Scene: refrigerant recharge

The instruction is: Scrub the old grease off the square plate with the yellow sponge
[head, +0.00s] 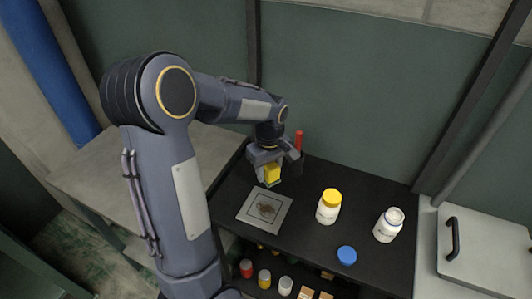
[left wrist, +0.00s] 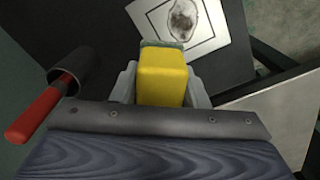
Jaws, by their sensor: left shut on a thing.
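The yellow sponge (head: 272,173) is held between the fingers of my left gripper (head: 269,178), above the far edge of the square plate. It fills the jaws in the left wrist view (left wrist: 163,78), where a grey-green layer shows on its far end. The square plate (head: 246,212) is light grey and lies on the black table, with a brown grease patch (head: 267,209) in its middle. The plate also shows at the top of the left wrist view (left wrist: 222,32). The sponge looks apart from the plate. My right gripper is not in view.
A white bottle with a yellow cap (head: 328,208) stands right of the plate. Further right are an open white bottle (head: 388,226) and a loose blue cap (head: 347,255). A red-handled tool (left wrist: 40,108) sits in a dark holder behind my gripper. Several small items fill the shelf below.

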